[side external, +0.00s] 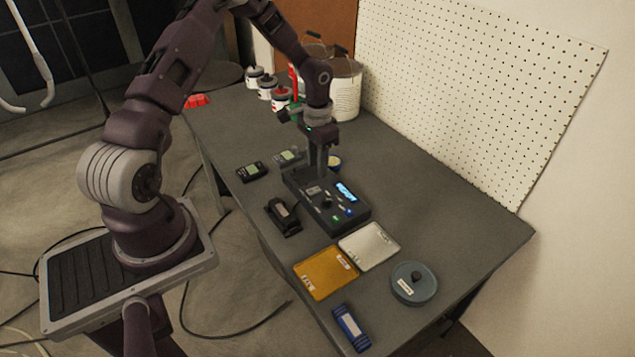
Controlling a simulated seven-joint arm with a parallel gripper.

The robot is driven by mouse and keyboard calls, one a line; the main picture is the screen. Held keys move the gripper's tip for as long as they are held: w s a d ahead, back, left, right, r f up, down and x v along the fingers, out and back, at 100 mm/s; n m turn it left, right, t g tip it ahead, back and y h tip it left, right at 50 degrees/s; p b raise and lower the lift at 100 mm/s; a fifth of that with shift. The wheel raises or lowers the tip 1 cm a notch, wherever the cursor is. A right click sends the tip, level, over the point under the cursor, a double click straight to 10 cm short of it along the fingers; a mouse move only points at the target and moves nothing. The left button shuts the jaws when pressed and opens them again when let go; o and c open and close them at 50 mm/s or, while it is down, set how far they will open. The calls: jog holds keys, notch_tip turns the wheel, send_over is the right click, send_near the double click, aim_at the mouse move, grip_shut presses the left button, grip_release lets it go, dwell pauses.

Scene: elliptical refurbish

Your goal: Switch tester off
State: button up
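The tester (328,203) looks to be the dark box in the middle of the grey table. Its small display (347,191) is lit blue, and green and blue lights show on its top face. A dark knob or switch stands on the top near its middle. My gripper (322,172) points down at the far left part of the tester, close over or touching it; I cannot tell which. Its fingers look close together, but the gap between them is too small to make out.
Two small devices with green screens (251,171) lie left of the tester, and a black holder (283,217) sits in front. An orange tray (326,272), a white tray (370,246), a round lidded dish (414,283) and a blue item (351,328) lie nearer. Bottles and buckets (347,88) stand behind.

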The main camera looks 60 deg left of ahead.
aim_at(317, 189)
notch_tip(317, 189, down, 7)
jog(key=shift+f, duration=0.1)
grip_shut()
